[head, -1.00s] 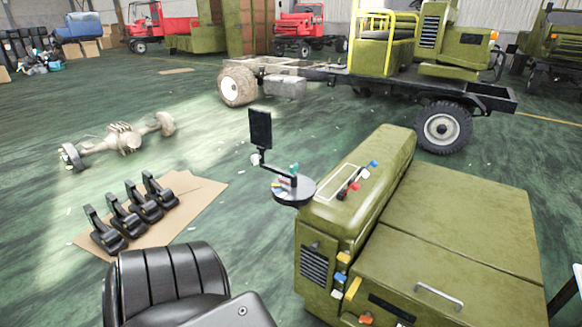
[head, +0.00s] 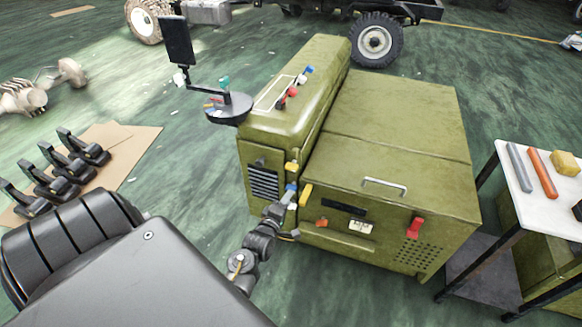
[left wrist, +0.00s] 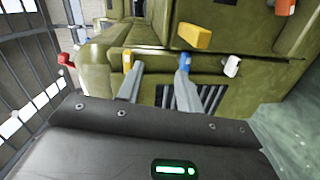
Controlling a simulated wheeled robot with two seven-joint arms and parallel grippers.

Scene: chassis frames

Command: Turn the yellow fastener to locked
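In the head view, two yellow parts show on the green chassis (head: 400,140). A small yellow one (head: 291,167) is on the end face, above a blue one (head: 291,188). A longer yellow one (head: 305,195) is at the front corner. I cannot tell which is the fastener. My left gripper (head: 283,203) is at this corner. In the left wrist view the gripper (left wrist: 158,80) is open and empty; one fingertip overlaps the small yellow part (left wrist: 127,58), the other the blue part (left wrist: 184,65). The longer yellow part (left wrist: 194,36) is beyond them. Contact is unclear.
A white part (left wrist: 231,66) is beside the blue one. A round tray with a screen (head: 228,107) stands out from the chassis. A white-topped table (head: 540,205) is at right. Black pedals (head: 60,178) lie on cardboard at left.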

